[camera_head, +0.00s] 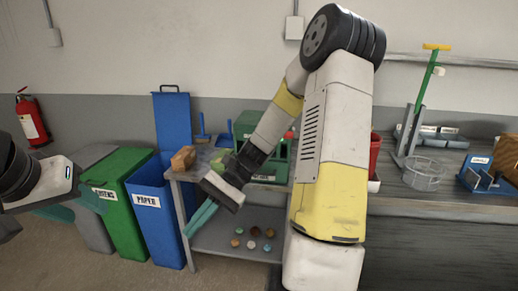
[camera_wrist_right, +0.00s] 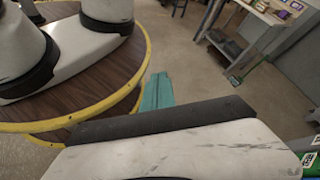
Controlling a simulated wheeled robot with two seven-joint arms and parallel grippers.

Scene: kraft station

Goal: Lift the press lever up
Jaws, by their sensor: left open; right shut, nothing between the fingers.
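A green lever with a yellow cross handle (camera_head: 437,47) rises from a grey press stand (camera_head: 408,133) on the workbench at the right. The lever is tilted up, with its handle high above the bench. My right gripper (camera_head: 200,218) is shut and empty, pointing down in front of the small grey table, far left of the lever. Its teal fingers also show in the right wrist view (camera_wrist_right: 157,92). My left gripper (camera_head: 82,203) is at the left edge, in front of the bins, with teal fingers open and partly hidden. Neither gripper touches the lever.
A wire basket (camera_head: 423,174) stands by the press, with a blue holder (camera_head: 482,175) to its right. A blue paper bin (camera_head: 152,205) and a green bin (camera_head: 118,190) stand left of the small table (camera_head: 215,240). My right arm hides the middle.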

